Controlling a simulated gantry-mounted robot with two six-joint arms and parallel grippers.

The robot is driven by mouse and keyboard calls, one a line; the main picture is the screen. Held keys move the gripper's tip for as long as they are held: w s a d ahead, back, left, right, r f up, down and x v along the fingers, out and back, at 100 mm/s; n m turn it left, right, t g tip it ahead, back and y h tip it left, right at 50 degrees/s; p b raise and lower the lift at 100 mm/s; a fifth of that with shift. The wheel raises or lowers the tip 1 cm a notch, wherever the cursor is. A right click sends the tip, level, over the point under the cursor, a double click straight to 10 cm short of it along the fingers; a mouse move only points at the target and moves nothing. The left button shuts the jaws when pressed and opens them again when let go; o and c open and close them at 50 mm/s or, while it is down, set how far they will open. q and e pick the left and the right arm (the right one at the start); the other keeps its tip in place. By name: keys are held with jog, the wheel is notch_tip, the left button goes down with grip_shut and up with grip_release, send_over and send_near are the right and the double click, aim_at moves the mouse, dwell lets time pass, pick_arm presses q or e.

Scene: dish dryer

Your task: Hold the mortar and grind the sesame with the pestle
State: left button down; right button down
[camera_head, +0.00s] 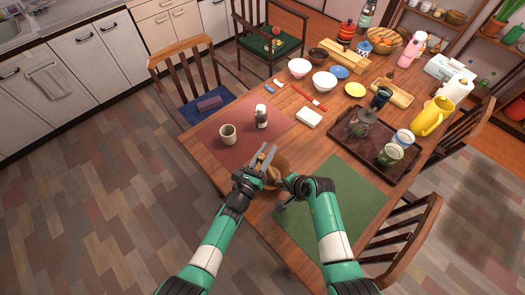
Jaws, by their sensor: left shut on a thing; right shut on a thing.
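The brown mortar (277,165) is at the near edge of the wooden table, between the red and green mats. It is partly hidden by my grippers. My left gripper (265,158) is shut on the mortar at its left side. My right gripper (287,184) is just right of and below the mortar, shut on what seems to be the pestle. The pestle is too small and covered to make out. The sesame inside the mortar cannot be seen.
A beige cup (228,135) and a labelled bottle (261,116) stand on the red mat (240,113). A dark tray (353,147) holds a glass teapot and cups. Chairs stand around the table (312,148).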

pick_arm(q)
jog(key=shift+w+a, duration=0.6)
jog(key=shift+a, duration=0.3)
jog(key=shift+s+a+f, duration=0.1)
jog(key=shift+s, duration=0.05)
jog(key=shift+a, duration=0.5)
dwell(0.6)
